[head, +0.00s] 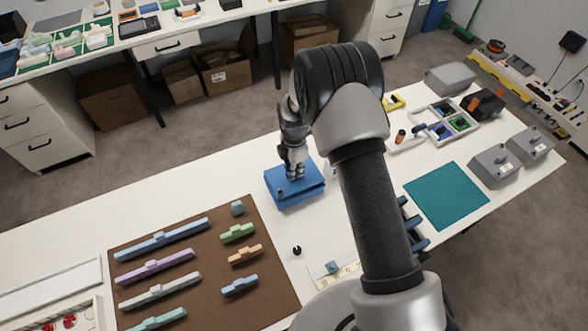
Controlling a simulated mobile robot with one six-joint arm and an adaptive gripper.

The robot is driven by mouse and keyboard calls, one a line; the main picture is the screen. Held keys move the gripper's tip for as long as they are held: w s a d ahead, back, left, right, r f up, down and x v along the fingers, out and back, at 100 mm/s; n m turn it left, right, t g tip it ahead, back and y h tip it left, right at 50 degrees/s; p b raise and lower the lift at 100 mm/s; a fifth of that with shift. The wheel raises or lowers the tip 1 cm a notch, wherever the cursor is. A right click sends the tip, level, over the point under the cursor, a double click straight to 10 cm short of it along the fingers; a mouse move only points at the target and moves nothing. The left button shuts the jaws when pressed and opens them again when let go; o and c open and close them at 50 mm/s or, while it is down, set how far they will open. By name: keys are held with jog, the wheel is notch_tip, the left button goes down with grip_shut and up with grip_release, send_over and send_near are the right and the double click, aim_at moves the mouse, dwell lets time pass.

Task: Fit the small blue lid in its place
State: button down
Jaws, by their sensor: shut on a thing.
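The small blue lid (284,189) is a flat blue piece near the middle of the white table, at or just above a blue box (300,203) of nearly the same colour. My gripper (294,174) points down over it and is shut on the lid. The lid looks slightly askew to the box, but I cannot tell whether it is seated or held just above. The fingertips and the far side of the box are partly hidden by the gripper.
A brown mat (213,265) with several coloured bars lies at the front left. A small black knob (296,250) and a ruler-like strip (335,273) lie nearby. A teal mat (447,196), grey boxes (494,165) and a white tray (446,123) are at the right.

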jog(key=shift+f, duration=0.15)
jog(key=shift+f+b, duration=0.9)
jog(key=shift+f, duration=0.15)
jog(key=c, duration=1.6)
grip_release()
jog(key=shift+o, duration=0.2)
notch_tip(320, 180, up, 12)
